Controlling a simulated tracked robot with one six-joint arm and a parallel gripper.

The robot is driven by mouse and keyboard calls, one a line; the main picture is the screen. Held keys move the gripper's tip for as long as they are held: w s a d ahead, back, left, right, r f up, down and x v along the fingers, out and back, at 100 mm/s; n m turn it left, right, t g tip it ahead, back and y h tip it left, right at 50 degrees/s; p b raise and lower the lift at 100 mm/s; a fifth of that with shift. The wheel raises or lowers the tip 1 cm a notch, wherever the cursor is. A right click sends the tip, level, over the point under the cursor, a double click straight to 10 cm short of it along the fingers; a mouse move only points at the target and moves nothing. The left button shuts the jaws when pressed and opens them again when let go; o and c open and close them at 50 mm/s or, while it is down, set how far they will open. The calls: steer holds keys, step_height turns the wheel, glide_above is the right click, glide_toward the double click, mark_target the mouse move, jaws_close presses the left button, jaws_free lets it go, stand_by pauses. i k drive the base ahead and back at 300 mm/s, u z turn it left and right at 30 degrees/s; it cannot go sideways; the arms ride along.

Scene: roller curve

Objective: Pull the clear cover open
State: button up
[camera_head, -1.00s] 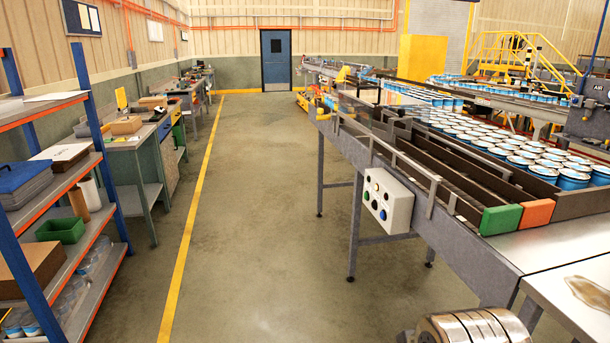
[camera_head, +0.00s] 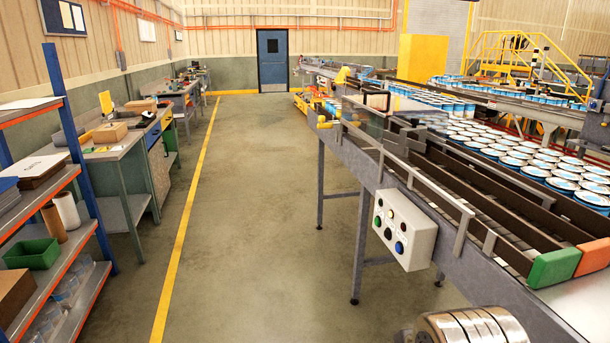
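A clear, see-through panel (camera_head: 364,120), which looks like the cover, stands over the far part of the near conveyor (camera_head: 440,220), right of the image centre. It appears upright and closed, but its edges are hard to make out at this distance. Small yellow parts show by its near left side; I cannot tell whether one is a handle. My gripper is not in view; only a rounded metallic part of my own body shows at the bottom edge. Nothing of mine touches the cover.
A control box (camera_head: 404,229) with buttons juts from the conveyor's side. Conveyor legs stand along the right. Blue-and-white cans (camera_head: 515,150) fill the belt behind. Shelves (camera_head: 50,215) and workbenches (camera_head: 125,150) line the left. The concrete aisle (camera_head: 260,220) between is clear.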

mark_target(355, 113)
steer(key=i, duration=3.3)
steer(key=u, duration=1.45)
steer(key=i, duration=0.2)
steer(key=z, duration=0.45)
